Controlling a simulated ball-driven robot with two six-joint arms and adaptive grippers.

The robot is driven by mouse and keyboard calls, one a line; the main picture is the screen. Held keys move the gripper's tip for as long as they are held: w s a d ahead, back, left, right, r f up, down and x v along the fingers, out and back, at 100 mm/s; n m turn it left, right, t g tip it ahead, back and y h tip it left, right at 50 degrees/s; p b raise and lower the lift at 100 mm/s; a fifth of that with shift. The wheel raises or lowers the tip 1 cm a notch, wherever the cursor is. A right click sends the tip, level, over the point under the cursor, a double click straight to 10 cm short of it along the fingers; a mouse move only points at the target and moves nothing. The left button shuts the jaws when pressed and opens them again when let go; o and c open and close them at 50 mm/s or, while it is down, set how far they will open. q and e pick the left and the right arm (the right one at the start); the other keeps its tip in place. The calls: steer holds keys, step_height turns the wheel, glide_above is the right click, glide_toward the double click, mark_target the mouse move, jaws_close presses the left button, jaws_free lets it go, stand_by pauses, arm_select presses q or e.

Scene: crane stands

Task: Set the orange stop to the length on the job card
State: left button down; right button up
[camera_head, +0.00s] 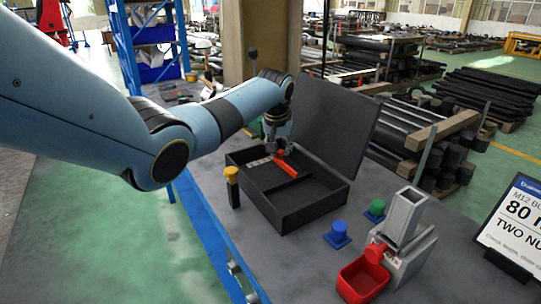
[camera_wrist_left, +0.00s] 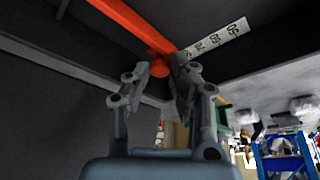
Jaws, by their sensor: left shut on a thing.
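The orange stop (camera_head: 287,167) is a bar inside the open black case (camera_head: 317,207); in the wrist view its orange bar (camera_wrist_left: 130,20) ends in a round knob (camera_wrist_left: 158,69). My left gripper (camera_head: 279,151) reaches down into the case, its fingers (camera_wrist_left: 165,85) shut around the knob. A white number strip (camera_head: 257,163) lies beside the stop; in the wrist view the strip (camera_wrist_left: 220,38) shows figures like 50, 60 and 70. The stop's exact reading is hidden by the fingers. The job card (camera_head: 515,222) at the right shows "M12", "80 M" and "TWO NU", cut off by the frame.
A yellow-topped black post (camera_head: 232,187) stands left of the case. A blue block (camera_head: 337,236), a green block (camera_head: 375,211), a grey chute (camera_head: 403,217) and a red bin (camera_head: 362,281) stand to its right. The case's raised lid (camera_head: 336,120) stands behind.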

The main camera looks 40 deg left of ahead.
arm_select(q)
steer(key=shift+a, duration=0.1)
steer(key=c, duration=1.1)
jaws_free()
steer(key=shift+c, duration=0.2)
steer(key=v, duration=1.2)
steer(key=shift+s, duration=0.15)
steer(key=shift+f, duration=0.1)
